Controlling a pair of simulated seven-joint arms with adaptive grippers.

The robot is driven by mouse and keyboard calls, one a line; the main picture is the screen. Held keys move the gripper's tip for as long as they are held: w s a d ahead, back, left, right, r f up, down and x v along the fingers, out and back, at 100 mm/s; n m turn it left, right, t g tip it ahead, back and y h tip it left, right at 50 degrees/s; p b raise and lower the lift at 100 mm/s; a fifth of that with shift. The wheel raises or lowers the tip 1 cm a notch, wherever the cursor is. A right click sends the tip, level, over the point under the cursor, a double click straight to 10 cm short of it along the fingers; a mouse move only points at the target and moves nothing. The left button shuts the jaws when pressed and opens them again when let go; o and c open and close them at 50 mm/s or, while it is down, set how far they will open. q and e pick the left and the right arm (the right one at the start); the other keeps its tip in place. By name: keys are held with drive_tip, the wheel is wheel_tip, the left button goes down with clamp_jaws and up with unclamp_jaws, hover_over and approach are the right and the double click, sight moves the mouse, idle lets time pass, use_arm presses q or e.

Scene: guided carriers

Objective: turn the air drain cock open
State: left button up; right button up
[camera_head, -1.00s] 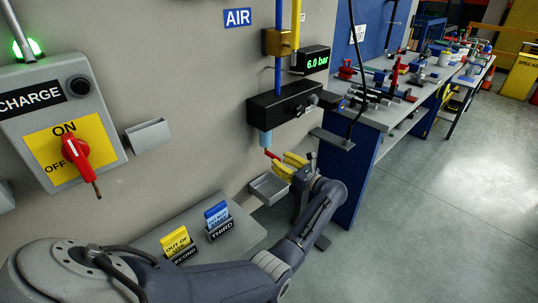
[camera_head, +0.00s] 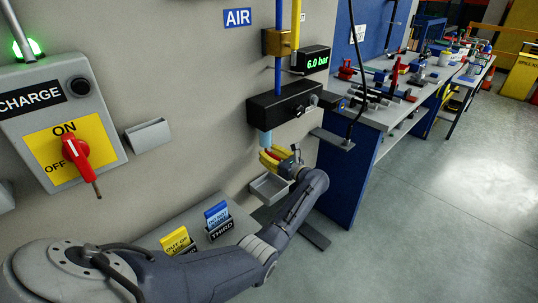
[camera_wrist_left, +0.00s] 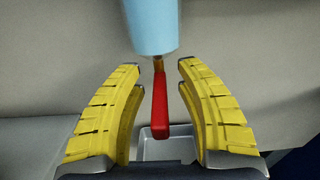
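The air drain cock has a red lever (camera_wrist_left: 160,105) on a small brass stem under a light-blue bowl (camera_wrist_left: 151,25). In the head view the bowl (camera_head: 265,138) hangs below the black air block (camera_head: 285,101). My left gripper (camera_head: 267,158) is just below the bowl, its yellow fingers on either side of the lever. In the left wrist view my left gripper (camera_wrist_left: 159,80) is open, with a visible gap between the lever and each finger. The lever points from the bowl towards the palm. In the head view the fingers mostly hide the lever. My right gripper is not in view.
A small grey tray (camera_head: 268,187) sits under the cock. A gauge (camera_head: 316,60) reads 6.0 bar. The charge switch panel (camera_head: 62,120) is at left, and card holders (camera_head: 220,230) are below. A workbench (camera_head: 385,115) stands at right.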

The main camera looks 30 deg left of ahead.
use_arm(q)
clamp_jaws()
